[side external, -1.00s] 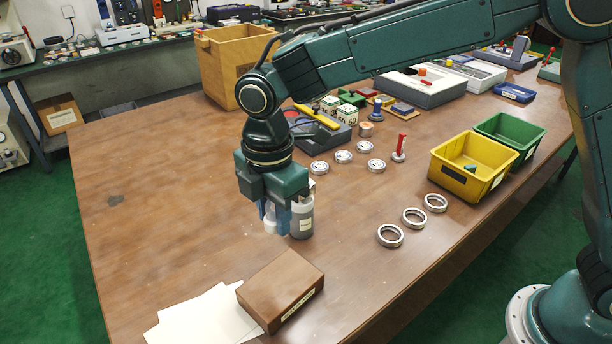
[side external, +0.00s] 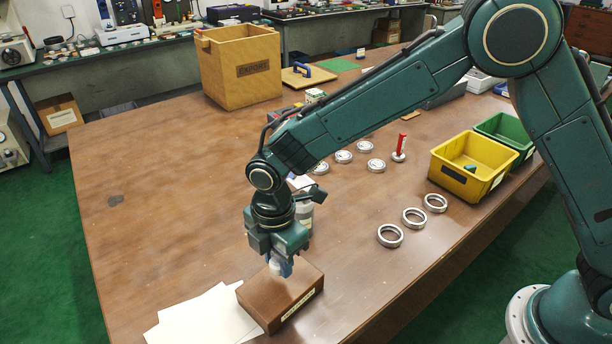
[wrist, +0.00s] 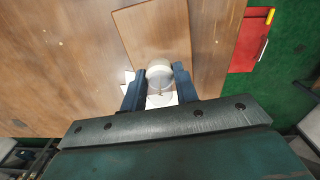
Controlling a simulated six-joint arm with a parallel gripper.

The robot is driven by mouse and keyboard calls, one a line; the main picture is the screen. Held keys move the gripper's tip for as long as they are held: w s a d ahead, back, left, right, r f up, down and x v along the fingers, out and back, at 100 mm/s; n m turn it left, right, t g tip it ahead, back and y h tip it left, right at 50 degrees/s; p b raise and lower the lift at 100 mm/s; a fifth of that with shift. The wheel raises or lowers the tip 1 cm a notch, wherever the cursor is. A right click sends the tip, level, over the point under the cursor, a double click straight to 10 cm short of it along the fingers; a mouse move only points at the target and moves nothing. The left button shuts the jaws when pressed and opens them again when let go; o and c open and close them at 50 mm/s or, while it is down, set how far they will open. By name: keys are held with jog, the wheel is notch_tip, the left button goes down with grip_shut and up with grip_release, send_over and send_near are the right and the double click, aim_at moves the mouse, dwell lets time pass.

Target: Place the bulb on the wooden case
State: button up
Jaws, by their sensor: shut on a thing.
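The wooden case (side external: 283,297) is a brown box with a pale label, lying at the table's near edge. My gripper (side external: 281,270) points down over the back part of its top. It is shut on a small whitish bulb (side external: 274,267), mostly hidden by the fingers in the side view. In the wrist view the bulb (wrist: 160,75) sits between the two blue fingers (wrist: 159,84), with the case top (wrist: 152,30) beyond it. I cannot tell whether the bulb touches the case.
White papers (side external: 200,318) lie left of the case. Metal rings (side external: 390,236) and a yellow bin (side external: 465,181) are to the right. The table's left part is clear.

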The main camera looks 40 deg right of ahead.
aim_at(279, 271)
jog(key=shift+f, duration=1.85)
jog(key=shift+f, duration=0.1)
jog(key=o, duration=1)
notch_tip(279, 271, up, 12)
jog(key=shift+r, duration=0.15)
